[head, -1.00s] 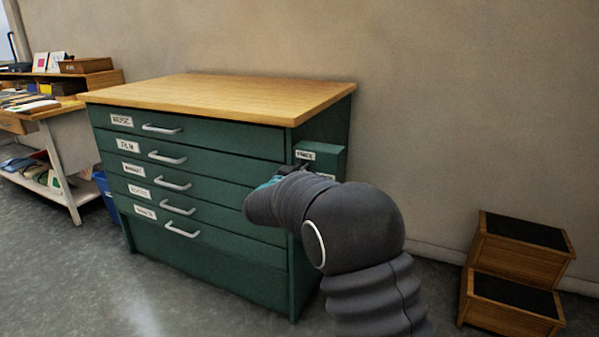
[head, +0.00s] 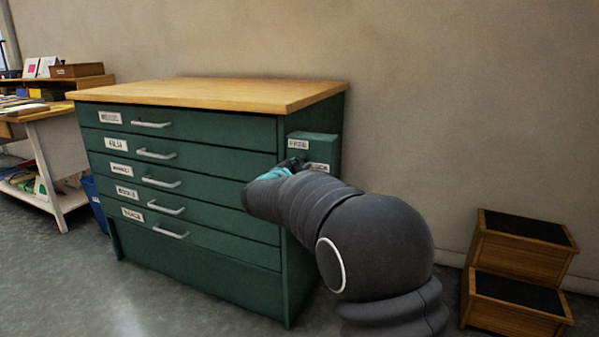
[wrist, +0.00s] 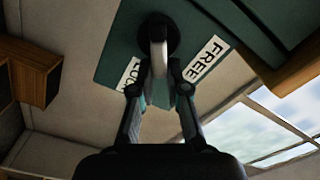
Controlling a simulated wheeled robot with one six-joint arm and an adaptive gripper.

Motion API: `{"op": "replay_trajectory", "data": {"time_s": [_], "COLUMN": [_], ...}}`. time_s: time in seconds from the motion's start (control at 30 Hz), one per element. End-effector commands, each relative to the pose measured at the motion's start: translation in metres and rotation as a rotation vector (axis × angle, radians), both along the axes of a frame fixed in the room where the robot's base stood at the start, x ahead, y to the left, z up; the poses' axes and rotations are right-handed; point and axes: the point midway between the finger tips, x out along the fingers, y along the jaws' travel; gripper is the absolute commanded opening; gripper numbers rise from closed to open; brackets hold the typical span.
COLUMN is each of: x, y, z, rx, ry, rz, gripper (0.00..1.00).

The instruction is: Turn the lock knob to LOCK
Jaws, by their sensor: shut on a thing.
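The lock box (head: 327,146) is a green box on the right side of the green cabinet, with a FREE label (head: 298,145) above and a LOCK label (head: 319,168) lower right. In the wrist view, the knob (wrist: 158,38) has a dark round base and a pale lever pointing toward my gripper (wrist: 160,90). The lever lies between the LOCK label (wrist: 131,73) and the FREE label (wrist: 206,58). My gripper is shut on the lever, with its teal-padded fingers around the end. In the head view, my gripper (head: 295,165) hides the knob.
The cabinet (head: 195,135) has several labelled drawers and a wooden top (head: 215,94). Wooden steps (head: 520,265) stand at the right by the wall. A worktable (head: 50,140) and blue bin (head: 93,203) are at the left. The floor in front is clear.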

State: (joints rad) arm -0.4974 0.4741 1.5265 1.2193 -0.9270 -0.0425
Motion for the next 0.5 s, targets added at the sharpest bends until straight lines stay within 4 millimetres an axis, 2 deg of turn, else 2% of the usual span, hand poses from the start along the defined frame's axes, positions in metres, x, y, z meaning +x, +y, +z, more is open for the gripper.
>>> {"op": "replay_trajectory", "data": {"time_s": [0.03, 0.5], "x": [0.0017, 0.0005], "y": [0.0026, 0.0019], "z": [-0.0125, -0.0154], "rx": [0.04, 0.408], "ry": [-0.007, -0.143], "rz": [0.01, 0.014], "gripper": [0.0, 0.0]}}
